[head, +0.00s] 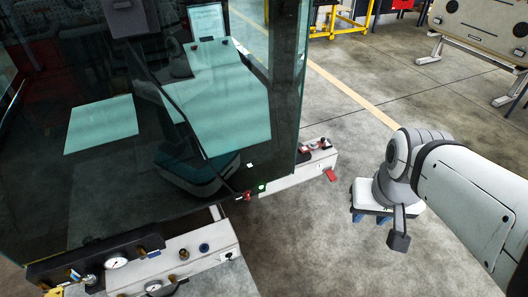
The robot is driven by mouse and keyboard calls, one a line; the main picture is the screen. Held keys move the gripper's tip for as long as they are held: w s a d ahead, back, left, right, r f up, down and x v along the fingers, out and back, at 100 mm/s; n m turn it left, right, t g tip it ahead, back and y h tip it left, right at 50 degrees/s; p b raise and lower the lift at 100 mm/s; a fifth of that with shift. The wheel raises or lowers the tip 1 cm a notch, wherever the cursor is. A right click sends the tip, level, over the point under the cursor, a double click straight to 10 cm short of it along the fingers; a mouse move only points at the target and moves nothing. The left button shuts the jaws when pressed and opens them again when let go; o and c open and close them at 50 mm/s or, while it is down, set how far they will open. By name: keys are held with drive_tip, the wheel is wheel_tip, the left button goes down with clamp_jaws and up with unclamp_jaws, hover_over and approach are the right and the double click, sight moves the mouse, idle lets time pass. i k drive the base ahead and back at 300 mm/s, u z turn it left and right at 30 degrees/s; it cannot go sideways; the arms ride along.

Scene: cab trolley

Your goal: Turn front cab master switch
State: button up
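The cab (150,160) has large tinted glass panes and fills the left of the head view. Low pale ledges with controls run along its foot. A red handle (331,175) sticks out of the right ledge (290,178) and may be the master switch; I cannot tell for sure. A small red knob (247,195) sits further left, near the glass corner. My gripper (370,218) hangs low over the floor, right of the red handle and apart from it. Its blue fingertips only partly show under its white body, so its opening is unclear.
The near ledge carries a gauge (116,262), a blue knob (204,247) and fittings. Yellow frames (340,20) stand at the back, and a beige panel on a stand (480,25) is at upper right. The concrete floor between cab and arm is free.

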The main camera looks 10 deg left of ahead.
sight(246, 194)
drive_tip(key=z, duration=0.05)
drive_tip(key=k, duration=0.75)
drive_tip(key=u, duration=1.05)
drive_tip(key=i, duration=1)
drive_tip(key=u, duration=0.05)
